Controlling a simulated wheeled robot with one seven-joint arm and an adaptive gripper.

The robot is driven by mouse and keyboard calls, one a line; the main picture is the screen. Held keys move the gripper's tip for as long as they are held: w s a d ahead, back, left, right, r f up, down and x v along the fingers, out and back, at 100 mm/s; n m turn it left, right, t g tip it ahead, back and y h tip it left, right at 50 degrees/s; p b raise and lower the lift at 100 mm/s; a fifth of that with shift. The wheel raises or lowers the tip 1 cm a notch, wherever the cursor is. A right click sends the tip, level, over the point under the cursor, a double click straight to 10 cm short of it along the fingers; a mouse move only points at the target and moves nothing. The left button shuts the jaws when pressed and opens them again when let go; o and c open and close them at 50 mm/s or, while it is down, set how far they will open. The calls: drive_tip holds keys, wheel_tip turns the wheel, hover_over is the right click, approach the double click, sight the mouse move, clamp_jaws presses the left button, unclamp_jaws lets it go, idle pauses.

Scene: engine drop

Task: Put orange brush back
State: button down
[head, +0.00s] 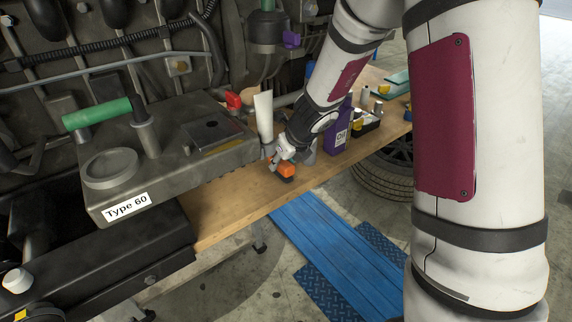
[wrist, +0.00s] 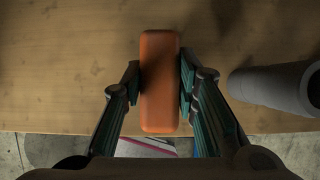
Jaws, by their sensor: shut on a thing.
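The orange brush (head: 286,168) is at the end of my arm in the head view, over the front part of the wooden bench. It has an orange top and a dark underside. In the wrist view the brush (wrist: 160,82) stands between the two fingers, long side running up the picture. My gripper (wrist: 160,84) is shut on it, one finger on each side. In the head view my gripper (head: 279,157) is small and partly hides the brush. I cannot tell whether the brush touches the bench.
The wooden bench (head: 225,205) has bare room left of the brush. A white tube (head: 264,115) stands behind my gripper, and a purple oil bottle (head: 337,132) to its right. A grey cylinder (wrist: 270,86) lies right of my fingers. The Type 60 engine block (head: 160,190) is at left.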

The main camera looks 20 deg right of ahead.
drive_tip(key=shift+a+f, duration=0.15)
drive_tip(key=c, duration=1.2)
unclamp_jaws()
drive_tip(key=shift+c, duration=0.2)
drive_tip(key=shift+b, duration=0.3)
drive_tip(key=p+v, duration=0.5)
drive_tip(key=v, duration=0.9)
drive_tip(key=shift+f, duration=0.1)
